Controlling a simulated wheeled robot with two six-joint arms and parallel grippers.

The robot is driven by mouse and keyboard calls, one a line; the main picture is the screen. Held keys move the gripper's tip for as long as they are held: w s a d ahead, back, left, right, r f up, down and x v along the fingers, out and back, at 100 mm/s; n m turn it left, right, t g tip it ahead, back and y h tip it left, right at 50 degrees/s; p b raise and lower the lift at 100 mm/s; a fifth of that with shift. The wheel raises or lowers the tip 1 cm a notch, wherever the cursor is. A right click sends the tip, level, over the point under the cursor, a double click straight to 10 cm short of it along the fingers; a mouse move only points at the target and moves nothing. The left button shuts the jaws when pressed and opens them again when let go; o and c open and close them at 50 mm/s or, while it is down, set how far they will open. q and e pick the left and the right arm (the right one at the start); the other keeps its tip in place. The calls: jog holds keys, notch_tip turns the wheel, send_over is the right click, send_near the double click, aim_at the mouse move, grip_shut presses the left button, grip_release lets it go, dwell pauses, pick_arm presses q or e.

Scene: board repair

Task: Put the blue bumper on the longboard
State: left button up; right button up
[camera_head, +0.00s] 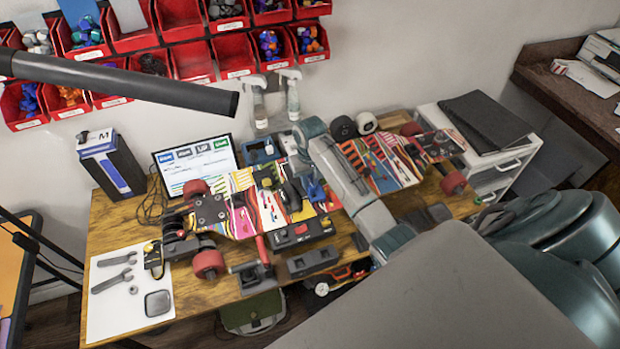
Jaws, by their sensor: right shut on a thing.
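The longboard (382,168) lies across the wooden workbench, with a striped colourful deck and red wheels at both ends. My right arm reaches over it from the right. My right gripper (306,183) points down over the middle of the deck and is shut on a small blue part, which looks like the blue bumper (316,189). The part is small and partly hidden by the gripper. I cannot tell whether it touches the board. My left gripper is not in view.
Red bins (188,60) with small coloured parts hang on the wall. A screen (196,165), spray bottles (292,98) and a blue-white box (112,165) stand at the back. A white mat (115,311) with wrenches lies front left. Black tool holders (312,261) line the front edge.

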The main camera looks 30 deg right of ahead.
jog(key=o, duration=0.9)
jog(key=shift+c, duration=1)
jog(key=shift+r, duration=3.75)
